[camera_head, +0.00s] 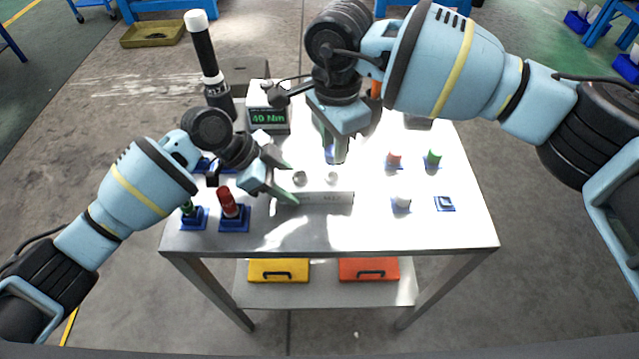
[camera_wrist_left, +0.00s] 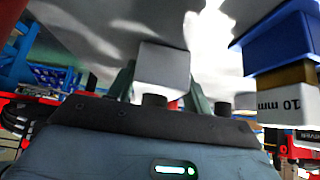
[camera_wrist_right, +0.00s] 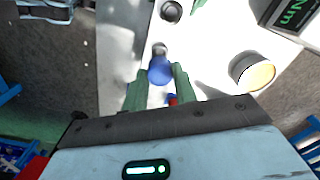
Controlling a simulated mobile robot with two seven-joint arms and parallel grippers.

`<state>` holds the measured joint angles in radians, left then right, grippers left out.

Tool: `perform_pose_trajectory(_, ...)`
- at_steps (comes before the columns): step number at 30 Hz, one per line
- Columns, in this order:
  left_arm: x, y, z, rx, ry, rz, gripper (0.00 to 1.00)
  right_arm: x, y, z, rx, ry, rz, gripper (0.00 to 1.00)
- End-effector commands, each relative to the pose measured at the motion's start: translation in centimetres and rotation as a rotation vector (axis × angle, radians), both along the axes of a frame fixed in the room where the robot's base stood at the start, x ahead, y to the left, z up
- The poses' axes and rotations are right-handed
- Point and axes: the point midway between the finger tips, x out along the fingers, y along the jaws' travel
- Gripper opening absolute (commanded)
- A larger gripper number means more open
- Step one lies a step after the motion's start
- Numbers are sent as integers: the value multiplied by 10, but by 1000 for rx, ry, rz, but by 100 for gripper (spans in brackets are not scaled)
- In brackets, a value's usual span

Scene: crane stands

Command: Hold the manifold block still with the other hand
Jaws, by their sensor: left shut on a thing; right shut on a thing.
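The manifold block (camera_head: 322,197) is a pale metal bar with round fittings on top, lying on the table. My left gripper (camera_head: 290,184) is shut on its left end; the block's grey end face (camera_wrist_left: 163,68) shows between the fingers in the left wrist view. My right gripper (camera_head: 334,152) is above and behind the block, pointing down. It is shut on a small blue part (camera_wrist_right: 160,70), which shows between the fingertips in the right wrist view. A round metal fitting is close beyond the blue part; I cannot tell if they touch.
A display (camera_head: 268,116) with green digits stands behind the block. A black and white upright tool (camera_head: 205,60) is at the back left. A red part on a blue stand (camera_head: 234,215) is at the left. Several small parts on blue stands (camera_head: 401,205) are at the right.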

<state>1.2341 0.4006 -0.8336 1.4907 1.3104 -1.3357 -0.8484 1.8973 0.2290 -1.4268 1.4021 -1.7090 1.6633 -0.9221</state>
Motion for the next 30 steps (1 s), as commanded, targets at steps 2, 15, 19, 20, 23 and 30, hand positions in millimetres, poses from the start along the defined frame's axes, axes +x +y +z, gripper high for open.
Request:
perform_pose_trajectory(2,0,0,-1,1,1,0,19,0,0,1,0,0,0,0)
perform_pose_trajectory(15,0,0,0,1,0,0,75,0,0,1,0,0,0,0)
perform_pose_trajectory(19,0,0,0,0,0,0,75,0,0,1,0,0,0,0)
perform_pose_trajectory(20,0,0,0,0,0,0,75,0,0,1,0,0,0,0)
perform_pose_trajectory(23,0,3,4,0,-1,1,75,0,0,1,0,0,0,0)
perform_pose_trajectory(30,1,27,33,1,-3,2,75,0,0,1,0,0,0,0)
